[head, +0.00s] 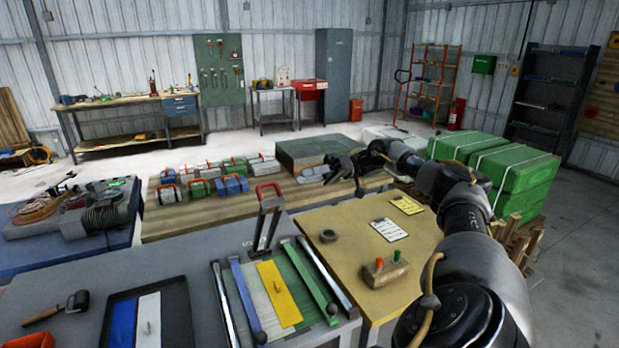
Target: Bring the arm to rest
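My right arm comes in from the lower right and reaches forward over the tan table (345,275). My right gripper (328,170) is at its far end, above the far wooden bench and in front of the dark grey block. The gripper is small in the view, and I cannot tell whether its fingers are apart. I see nothing clearly held in it. My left gripper and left arm are not in view.
The tan table holds cards (389,229) and a wooden block with red and green knobs (386,268). A red-handled lever tool (268,205) stands upright left of the arm. Green bales (510,170) stand close on the right.

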